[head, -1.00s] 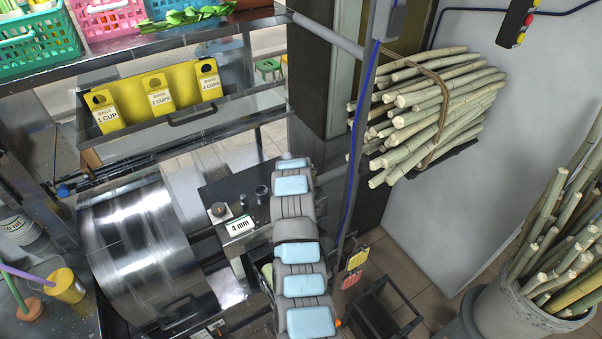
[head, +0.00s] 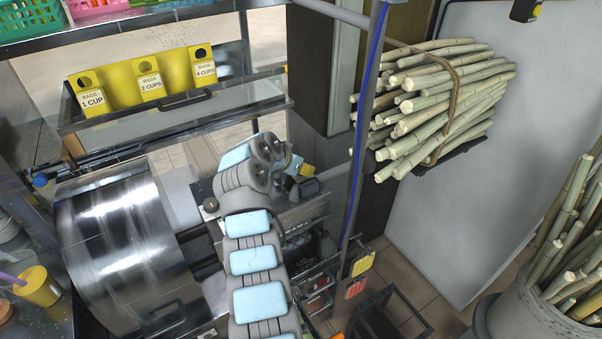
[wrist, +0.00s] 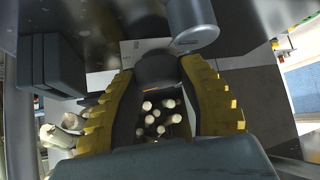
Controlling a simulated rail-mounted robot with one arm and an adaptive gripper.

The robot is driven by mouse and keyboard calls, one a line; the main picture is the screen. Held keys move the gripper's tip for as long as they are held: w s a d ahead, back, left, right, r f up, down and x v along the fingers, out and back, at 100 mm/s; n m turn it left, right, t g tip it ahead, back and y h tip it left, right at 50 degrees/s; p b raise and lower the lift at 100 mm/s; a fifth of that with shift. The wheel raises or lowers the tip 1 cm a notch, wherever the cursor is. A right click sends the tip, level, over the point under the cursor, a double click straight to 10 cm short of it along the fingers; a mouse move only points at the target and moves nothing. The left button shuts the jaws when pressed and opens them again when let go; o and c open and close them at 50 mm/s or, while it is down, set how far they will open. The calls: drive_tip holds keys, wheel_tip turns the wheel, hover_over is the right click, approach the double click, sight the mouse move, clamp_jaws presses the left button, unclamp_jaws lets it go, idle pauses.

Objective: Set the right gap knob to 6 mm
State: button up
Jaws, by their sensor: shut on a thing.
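In the wrist view, a dark round gap knob (wrist: 157,68) sits between the tips of the two ridged yellow fingers of my gripper (wrist: 158,78). The fingers touch it from both sides, so my gripper is shut on it. The angle the knob is turned to does not show. In the head view, my gripper (head: 306,172) is at the far right side of the press (head: 125,240), and my arm crosses in front. The 4 mm readout is hidden behind my arm now.
A grey cylinder (wrist: 192,22) stands close above the fingers in the wrist view. In the head view, a blue-striped post (head: 358,150) rises just right of my gripper. Bundled cane (head: 440,100) lies on a wall rack beyond it. A bag tray (head: 180,110) is at the back left.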

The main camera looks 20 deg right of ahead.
drive_tip(key=shift+f+m+g+h+b, duration=0.3)
drive_tip(key=shift+m+g+b, duration=0.4)
drive_tip(key=shift+b, duration=0.75)
drive_tip(key=o, duration=1.2)
drive_tip(key=shift+r, duration=0.15)
drive_tip(key=shift+r, duration=0.1)
drive_tip(key=shift+a+r, duration=0.3)
drive_tip(key=shift+r, duration=0.05)
drive_tip(key=v, duration=1.1)
drive_tip(key=shift+s+f, duration=0.15)
drive_tip(key=shift+s, duration=0.15)
